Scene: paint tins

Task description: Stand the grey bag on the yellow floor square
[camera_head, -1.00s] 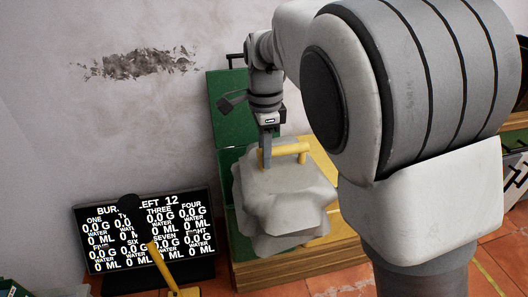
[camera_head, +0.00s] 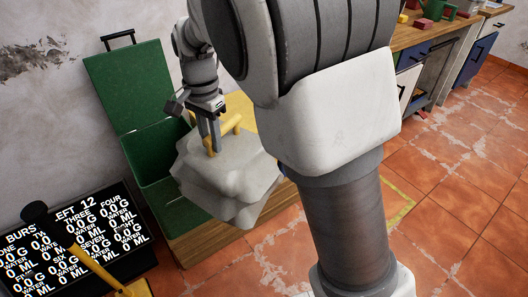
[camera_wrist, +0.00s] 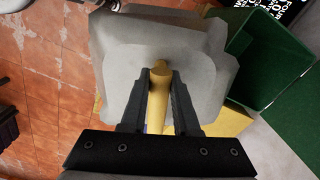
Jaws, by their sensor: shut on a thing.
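The grey bag (camera_head: 225,170) is a lumpy block with a yellow handle (camera_head: 226,134) on top. My gripper (camera_head: 213,148) is shut on that handle and holds the bag in front of the green box and the wooden bench. In the wrist view the fingers of my gripper (camera_wrist: 162,105) sit on both sides of the yellow handle (camera_wrist: 159,85), with the grey bag (camera_wrist: 115,55) beyond them. The yellow floor square (camera_head: 401,215) shows only as a yellow line on the tiles right of my column; my own body hides the rest.
An open green box (camera_head: 127,85) stands behind the bag by the wall. A black display board (camera_head: 70,240) is at lower left with a yellow-handled tool (camera_head: 95,268) before it. A workbench (camera_head: 425,35) with drawers is at upper right. Tiled floor (camera_head: 465,170) at right is clear.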

